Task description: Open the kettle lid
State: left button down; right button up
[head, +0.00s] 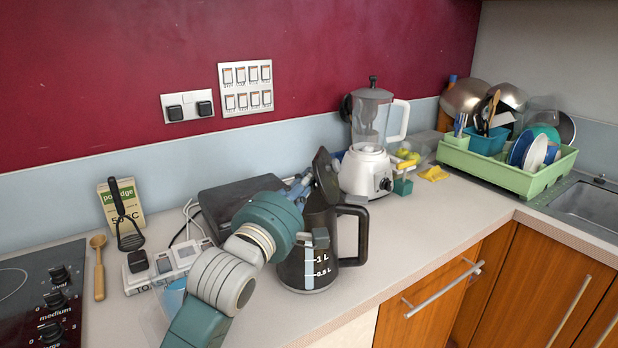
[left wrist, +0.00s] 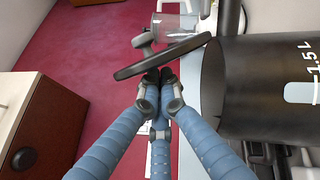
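The black kettle (head: 292,270) stands on the counter, with litre marks on its front and its handle to the right. Its dark lid (head: 325,172) is tilted up steeply above the rim, so the kettle stands open. In the left wrist view the lid (left wrist: 178,54) shows nearly edge-on beside the kettle body (left wrist: 265,85). My left gripper (head: 301,187) is at the lid, on the left of the kettle. In the left wrist view its fingertips (left wrist: 160,78) are together at the lid's edge, seemingly touching it, with nothing visible between them. My right gripper is not in view.
A blender (head: 368,172) stands behind the kettle to the right. A green dish rack (head: 500,170) is at the far right by the sink. The counter right of the kettle (head: 425,235) is clear.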

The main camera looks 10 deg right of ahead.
pick_arm(q)
jog(key=shift+s+d+r+m+g+p, duration=0.2)
jog(key=shift+r+m+p, duration=0.3)
jog(key=shift+p, duration=0.55)
jog(key=shift+d+r+m+g+p, duration=0.1)
jog(key=shift+d+r+m+p, duration=0.2)
jog(key=shift+m+p, duration=0.55)
jog(key=shift+s+d+f+m+p, duration=0.15)
jog(key=shift+d+m+p, duration=0.15)
jog(key=shift+p, duration=0.4)
jog(key=shift+f, duration=0.1)
